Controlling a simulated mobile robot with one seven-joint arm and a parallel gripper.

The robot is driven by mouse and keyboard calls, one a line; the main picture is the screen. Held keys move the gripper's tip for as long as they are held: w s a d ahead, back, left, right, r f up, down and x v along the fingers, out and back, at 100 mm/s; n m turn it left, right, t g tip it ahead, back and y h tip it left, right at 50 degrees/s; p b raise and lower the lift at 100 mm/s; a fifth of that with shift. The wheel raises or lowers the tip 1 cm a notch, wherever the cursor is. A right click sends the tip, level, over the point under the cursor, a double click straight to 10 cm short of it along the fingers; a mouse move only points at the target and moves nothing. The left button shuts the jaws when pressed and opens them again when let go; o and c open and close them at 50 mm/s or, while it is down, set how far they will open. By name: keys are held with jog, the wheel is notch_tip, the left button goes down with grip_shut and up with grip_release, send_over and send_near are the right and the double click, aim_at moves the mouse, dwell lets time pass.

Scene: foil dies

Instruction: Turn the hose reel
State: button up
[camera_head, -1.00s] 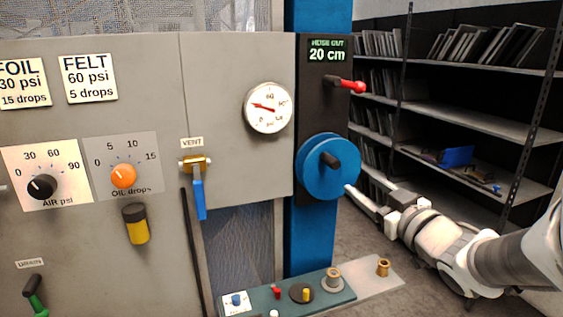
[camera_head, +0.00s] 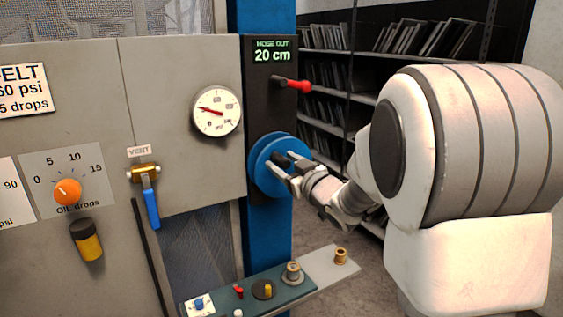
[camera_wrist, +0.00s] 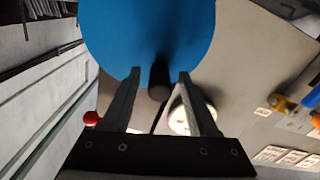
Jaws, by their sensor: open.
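The hose reel is a blue disc (camera_head: 262,177) on a black panel fixed to a blue post. It also fills the top of the wrist view (camera_wrist: 150,28). A black handle peg (camera_wrist: 158,82) stands out from its face. My gripper (camera_head: 279,167) is at the face of the reel with its fingers open. In the wrist view my gripper (camera_wrist: 160,75) has one finger on each side of the peg, with gaps showing. Whether the tips touch the disc I cannot tell. The display (camera_head: 272,52) above reads HOSE OUT 20 cm.
A red-handled lever (camera_head: 298,85) juts out above the reel. A pressure gauge (camera_head: 217,111) and a blue-handled vent valve (camera_head: 150,200) are on the grey cabinet to the left. A ledge with small parts (camera_head: 320,268) lies below. Shelves (camera_head: 335,92) stand behind.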

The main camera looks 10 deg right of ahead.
grip_shut()
dwell(1.4)
